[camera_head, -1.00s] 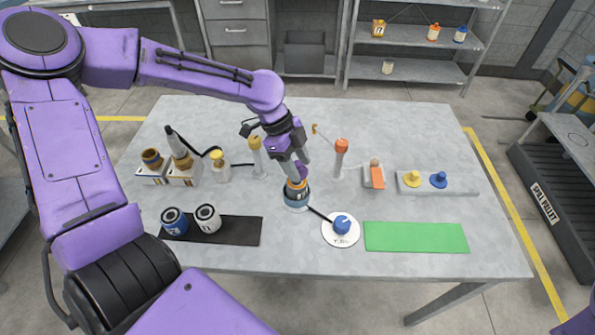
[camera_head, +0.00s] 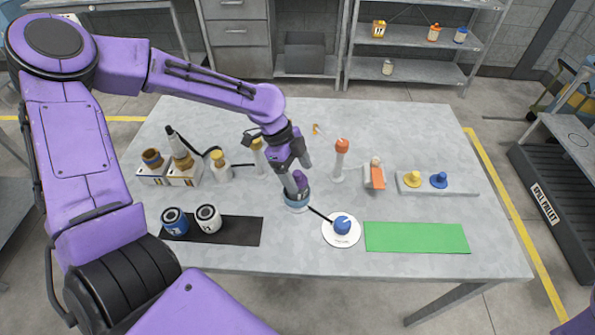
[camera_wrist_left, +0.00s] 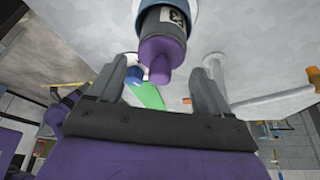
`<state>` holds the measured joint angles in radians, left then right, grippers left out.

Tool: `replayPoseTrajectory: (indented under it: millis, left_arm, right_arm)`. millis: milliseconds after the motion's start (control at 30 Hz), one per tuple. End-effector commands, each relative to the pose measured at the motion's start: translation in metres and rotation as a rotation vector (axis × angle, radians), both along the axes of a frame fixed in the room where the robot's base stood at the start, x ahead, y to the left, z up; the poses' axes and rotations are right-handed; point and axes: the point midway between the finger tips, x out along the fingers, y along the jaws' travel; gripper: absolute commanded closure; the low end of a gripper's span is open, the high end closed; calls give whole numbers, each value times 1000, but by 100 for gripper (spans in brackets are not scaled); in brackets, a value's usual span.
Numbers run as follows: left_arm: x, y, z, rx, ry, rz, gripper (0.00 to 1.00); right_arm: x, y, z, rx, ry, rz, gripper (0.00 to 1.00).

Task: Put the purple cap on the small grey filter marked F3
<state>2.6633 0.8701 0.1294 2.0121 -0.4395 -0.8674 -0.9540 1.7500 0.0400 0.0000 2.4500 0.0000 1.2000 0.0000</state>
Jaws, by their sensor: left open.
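The purple cap (camera_wrist_left: 158,56) sits on the end of a small dark-grey filter (camera_wrist_left: 166,22) with a pale label, whose mark I cannot read fully. In the head view, the purple cap (camera_head: 300,179) shows just below my left gripper (camera_head: 298,168), above a blue-grey round holder (camera_head: 297,200). In the left wrist view, the fingers of my left gripper (camera_wrist_left: 166,66) are apart, one on each side of the cap, with visible gaps. I cannot tell how fully the cap is seated. My right gripper is out of view.
A black mat (camera_head: 240,232) holds a blue can (camera_head: 174,222) and a white can (camera_head: 208,219). A blue knob (camera_head: 342,225) on a white disc stands front right of the holder. An orange-topped post (camera_head: 341,160) stands close right. The green mat (camera_head: 415,237) is empty.

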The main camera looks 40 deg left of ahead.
Motion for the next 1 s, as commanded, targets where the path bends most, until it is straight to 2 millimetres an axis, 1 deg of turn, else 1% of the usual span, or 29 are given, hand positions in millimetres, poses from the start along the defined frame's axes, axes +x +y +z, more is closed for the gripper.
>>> replayPoseTrajectory:
  millis: [167, 200, 267, 300, 367, 400, 433, 500, 600, 1000]
  left_arm:
    - [-1, 15, 37, 1, -9, 2, 21]
    - [-2, 19, 48, 0, -10, 1, 21]
    - [-3, 26, 64, 2, -9, 2, 21]
    - [-4, 30, 77, 1, -8, 1, 21]
    - [-6, 36, 92, 1, -6, 1, 21]
    - [-7, 38, 102, -1, -2, 2, 21]
    - [-7, 39, 106, 0, 1, 2, 21]
    - [-8, 42, 109, 0, 0, 1, 21]
    - [-8, 44, 111, 0, 0, 0, 21]
    - [-8, 44, 109, 0, -1, 0, 21]
  right_arm:
    - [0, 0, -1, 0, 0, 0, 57]
    - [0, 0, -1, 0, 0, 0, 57]
    - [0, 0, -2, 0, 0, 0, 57]
    - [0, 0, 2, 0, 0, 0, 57]
    - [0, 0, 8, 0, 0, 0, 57]
    - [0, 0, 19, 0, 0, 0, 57]
    - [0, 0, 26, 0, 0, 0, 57]
    - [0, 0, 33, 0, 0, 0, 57]
    - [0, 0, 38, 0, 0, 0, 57]
    - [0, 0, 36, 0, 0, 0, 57]
